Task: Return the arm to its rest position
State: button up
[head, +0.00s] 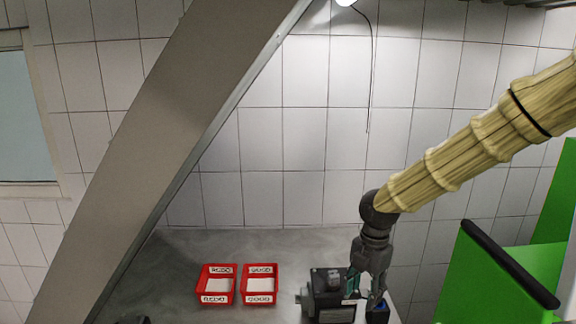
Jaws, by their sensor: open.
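My arm, in a yellowish wrinkled sleeve, comes in from the right edge in the head view and reaches down to the left. My gripper (365,285) hangs at its end, pointing down over the right part of the grey table (185,255). Its jaws are open. They are right at a dark boxy device (325,296), overlapping its right side in the picture. I cannot tell whether they touch it. Small teal parts show at the fingers.
Two red trays stand on the table left of the device, labelled REDO (204,284) and GOOD (275,284). A big grey slanted beam (170,140) crosses the left. A green machine (490,280) with a black-edged panel stands at the right. A thin cable (372,80) hangs by the tiled wall.

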jog(key=s+a+f+m+g+y, duration=0.15)
jog(key=s+f+m, duration=0.3)
jog(key=f, duration=0.45)
jog(key=s+a+f+m+t+y, duration=0.15)
jog(key=s+f+m, duration=0.3)
jog(key=f, duration=0.55)
jog(key=s+d+f+m+h, duration=0.1)
jog(key=s+d+f+m, duration=0.1)
jog(key=s+f+m, duration=1.05)
jog(key=s+d+f+m+h, duration=0.1)
jog(key=s+d+f+m, duration=0.2)
jog(key=s, duration=0.4)
jog(key=s+d+f+m+h, duration=0.2)
jog(key=s+d+f, duration=0.15)
jog(key=s, duration=0.45)
notch_tip(320, 180, down, 15)
jog(key=b, duration=1.5)
jog(key=shift+w+a, duration=0.45)
